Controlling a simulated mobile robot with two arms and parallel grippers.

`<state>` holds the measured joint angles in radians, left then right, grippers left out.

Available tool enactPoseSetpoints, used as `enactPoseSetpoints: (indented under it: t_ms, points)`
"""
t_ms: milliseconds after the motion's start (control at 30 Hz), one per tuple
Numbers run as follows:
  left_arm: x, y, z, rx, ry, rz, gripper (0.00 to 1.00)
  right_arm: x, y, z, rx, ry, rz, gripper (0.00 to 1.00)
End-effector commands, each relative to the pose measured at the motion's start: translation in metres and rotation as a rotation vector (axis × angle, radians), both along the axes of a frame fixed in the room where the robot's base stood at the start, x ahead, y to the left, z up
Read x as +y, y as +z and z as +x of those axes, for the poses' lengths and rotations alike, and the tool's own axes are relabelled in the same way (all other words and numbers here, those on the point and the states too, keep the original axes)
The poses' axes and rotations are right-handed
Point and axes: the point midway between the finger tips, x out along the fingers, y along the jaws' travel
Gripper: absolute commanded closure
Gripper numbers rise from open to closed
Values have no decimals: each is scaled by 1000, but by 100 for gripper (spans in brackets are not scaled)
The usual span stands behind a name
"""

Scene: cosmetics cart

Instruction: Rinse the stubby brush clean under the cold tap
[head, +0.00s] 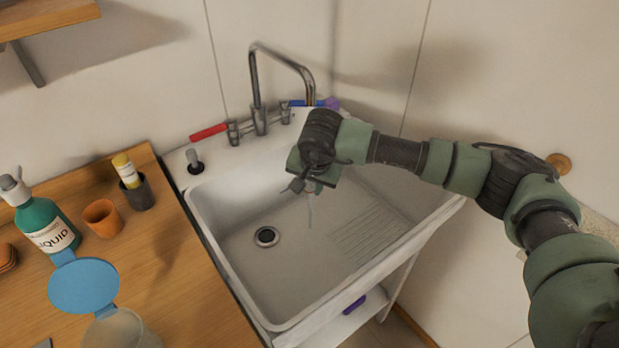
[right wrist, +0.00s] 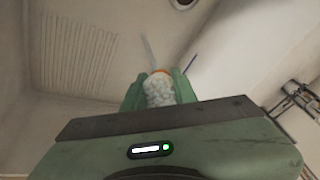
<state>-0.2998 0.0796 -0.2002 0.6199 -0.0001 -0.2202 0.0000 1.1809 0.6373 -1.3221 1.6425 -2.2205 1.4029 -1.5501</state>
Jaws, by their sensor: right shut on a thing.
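My right gripper (head: 312,188) is over the white sink (head: 340,300), in front of and below the tap spout (head: 311,92). The head view mostly hides the brush behind the gripper. A thin pale streak shows below the gripper; I cannot tell whether it is water or part of the brush. The tap has a red lever (head: 208,132) at left and a blue lever (head: 300,103) at right, partly hidden. My left gripper is out of view.
The sink's drain (head: 267,237) is clear. On the wooden counter (head: 190,290) at left stand a green liquid bottle (head: 48,225), an orange cup (head: 103,218), a dark cup (head: 138,193) and a clear container (head: 120,332) with a blue lid (head: 84,286).

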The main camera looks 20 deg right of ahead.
Motion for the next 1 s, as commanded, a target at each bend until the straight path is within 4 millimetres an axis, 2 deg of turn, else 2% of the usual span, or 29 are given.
enactPoseSetpoints:
  t_ms: [633, 1000]
  points:
    - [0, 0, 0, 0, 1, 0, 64, 10, 0, -51, 1, 1, -1, 100]
    - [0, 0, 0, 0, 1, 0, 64, 12, 0, -58, 0, 0, 0, 100]
